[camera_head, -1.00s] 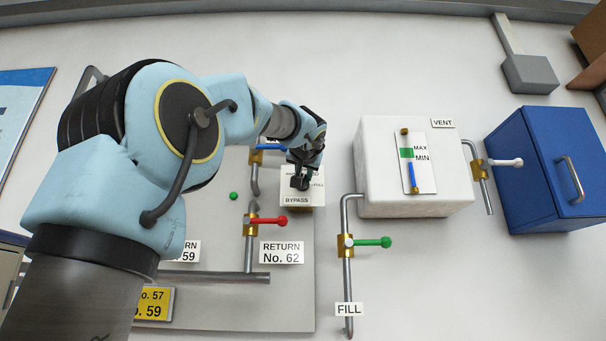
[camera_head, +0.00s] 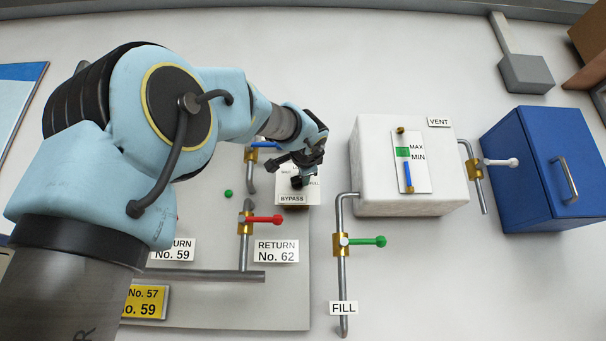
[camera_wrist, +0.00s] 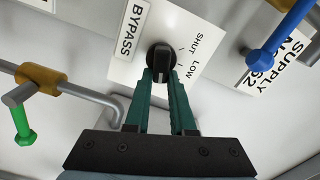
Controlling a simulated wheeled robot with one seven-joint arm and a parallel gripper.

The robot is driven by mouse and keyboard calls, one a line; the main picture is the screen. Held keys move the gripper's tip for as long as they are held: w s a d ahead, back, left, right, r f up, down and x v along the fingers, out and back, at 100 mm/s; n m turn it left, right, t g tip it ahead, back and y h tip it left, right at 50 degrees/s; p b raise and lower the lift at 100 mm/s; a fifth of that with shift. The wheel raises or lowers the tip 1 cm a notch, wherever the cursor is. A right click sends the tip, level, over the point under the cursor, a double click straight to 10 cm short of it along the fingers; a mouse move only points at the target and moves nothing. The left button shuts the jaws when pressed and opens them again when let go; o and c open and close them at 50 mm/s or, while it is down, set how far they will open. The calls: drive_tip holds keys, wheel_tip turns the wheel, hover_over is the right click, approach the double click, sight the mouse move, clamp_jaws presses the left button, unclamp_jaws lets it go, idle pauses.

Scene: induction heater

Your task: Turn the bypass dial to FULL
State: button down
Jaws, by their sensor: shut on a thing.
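The bypass dial is a round black knob (camera_wrist: 161,55) on a white plate marked BYPASS (camera_wrist: 133,28). In the wrist view the words SHUT and LOW show to the right of the knob; FULL is not visible there. My gripper (camera_wrist: 161,78) has its two green fingers shut on the knob's raised grip. A pale mark shows on the grip near the fingertips, but I cannot tell which setting it points to. In the head view my gripper (camera_head: 299,181) is at the plate (camera_head: 298,198) and hides most of the dial.
A red-handled valve (camera_head: 265,219) sits below left of the plate, and a green-handled valve (camera_head: 365,241) below right. A blue handle (camera_head: 264,144) is just above left. A white tank (camera_head: 372,160) with a level gauge stands to the right.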

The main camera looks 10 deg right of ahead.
drive_tip(key=shift+d+f+m, duration=0.1)
drive_tip(key=shift+f+m, duration=0.1)
drive_tip(key=shift+m, duration=1.5)
drive_tip(key=c, duration=0.8)
unclamp_jaws()
drive_tip(key=shift+f, duration=0.1)
drive_tip(key=shift+o, duration=0.2)
drive_tip(key=shift+s, duration=0.15)
drive_tip(key=s+a+b, duration=0.2)
drive_tip(key=s+b, duration=0.1)
drive_tip(key=s, duration=0.7)
drive_tip(key=shift+s, duration=0.2)
